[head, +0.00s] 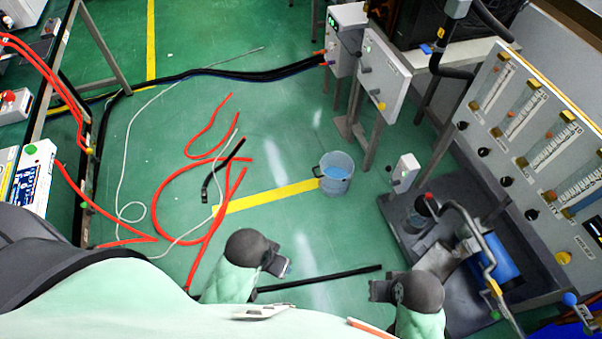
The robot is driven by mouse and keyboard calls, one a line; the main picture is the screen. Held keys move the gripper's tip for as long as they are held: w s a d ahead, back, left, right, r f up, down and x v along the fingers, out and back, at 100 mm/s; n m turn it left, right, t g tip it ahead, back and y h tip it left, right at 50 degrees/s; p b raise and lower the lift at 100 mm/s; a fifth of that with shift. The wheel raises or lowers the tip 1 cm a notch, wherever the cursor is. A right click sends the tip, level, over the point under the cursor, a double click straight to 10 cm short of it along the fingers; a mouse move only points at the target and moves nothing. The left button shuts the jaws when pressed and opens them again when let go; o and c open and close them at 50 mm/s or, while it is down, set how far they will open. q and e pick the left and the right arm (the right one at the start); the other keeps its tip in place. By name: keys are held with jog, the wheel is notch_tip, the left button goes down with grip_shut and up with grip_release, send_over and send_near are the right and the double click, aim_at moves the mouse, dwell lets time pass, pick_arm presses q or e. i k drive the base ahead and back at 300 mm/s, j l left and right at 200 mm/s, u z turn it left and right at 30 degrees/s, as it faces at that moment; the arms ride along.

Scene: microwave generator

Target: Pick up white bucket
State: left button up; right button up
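A pale, whitish-grey bucket (337,178) stands upright on the green floor, right of the middle of the head view. Its rim is open at the top, and something light blue shows inside. A yellow floor stripe runs up to its left side. The dark end of my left arm, with the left gripper (279,265), is nearer to me, below and left of the bucket. The dark end of my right arm, with the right gripper (382,290), is below and right of it. Both are apart from the bucket. Their fingers cannot be made out clearly.
Red hoses (195,200) and a thin grey cable lie on the floor left of the bucket. A black rod (320,279) lies near my arms. A grey box on a stand (385,85) is behind the bucket. A gauge panel (530,130) and dark platform (410,225) bound the right.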

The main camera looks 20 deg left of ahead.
aim_at(336, 171)
jog(key=u, duration=0.1)
jog(key=z, duration=0.75)
jog(key=k+j+z, duration=0.1)
jog(key=j, duration=0.25)
jog(key=k+j+z, duration=0.15)
jog(key=j, duration=0.25)
jog(key=j+z, duration=0.1)
jog(key=j, duration=0.25)
jog(key=k+j+z, duration=0.1)
jog(key=j, duration=0.25)
jog(key=k+j+z, duration=0.15)
jog(key=k+j, duration=0.05)
jog(key=j, duration=0.1)
